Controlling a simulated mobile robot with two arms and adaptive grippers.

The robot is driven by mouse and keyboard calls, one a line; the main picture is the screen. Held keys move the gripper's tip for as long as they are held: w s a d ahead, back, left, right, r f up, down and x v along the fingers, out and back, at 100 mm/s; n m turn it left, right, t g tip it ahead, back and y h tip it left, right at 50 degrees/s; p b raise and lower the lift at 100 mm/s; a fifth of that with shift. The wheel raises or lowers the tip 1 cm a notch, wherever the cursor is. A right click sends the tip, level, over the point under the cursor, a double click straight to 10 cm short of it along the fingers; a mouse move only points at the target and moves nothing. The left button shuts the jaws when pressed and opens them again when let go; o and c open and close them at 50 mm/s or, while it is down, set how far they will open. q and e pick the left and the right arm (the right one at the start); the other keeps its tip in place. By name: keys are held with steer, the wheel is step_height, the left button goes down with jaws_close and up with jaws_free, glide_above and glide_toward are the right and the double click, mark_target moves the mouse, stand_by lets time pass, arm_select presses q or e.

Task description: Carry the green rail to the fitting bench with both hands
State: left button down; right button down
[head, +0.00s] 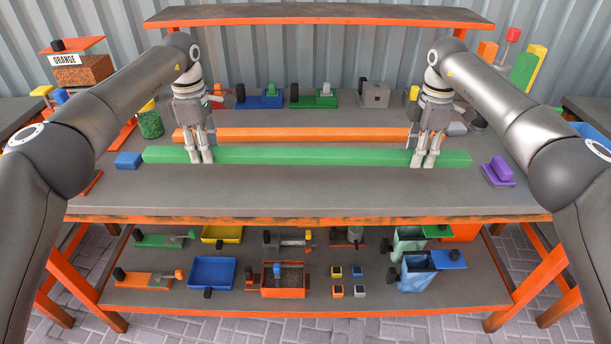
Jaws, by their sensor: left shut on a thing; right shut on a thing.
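The green rail (310,156) is a long bar running left to right across the grey bench top (300,192). My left gripper (202,158) is shut on the rail towards its left end. My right gripper (424,161) is shut on it towards its right end. Both grippers point down, and the rail sticks out past each of them. I cannot tell whether the rail rests on the top or hangs just above it. Whether this bench is the fitting bench does not show.
An orange rail (300,134) lies just behind the green one. A blue block (128,160) is near the green rail's left end, and a purple tool (498,171) near its right end. Several tools stand along the back. The front strip of the top is clear.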

mark_target(211, 174)
arm_select(q)
steer(key=shift+d+f, duration=0.1)
arm_select(e)
steer(key=shift+a+f, duration=0.1)
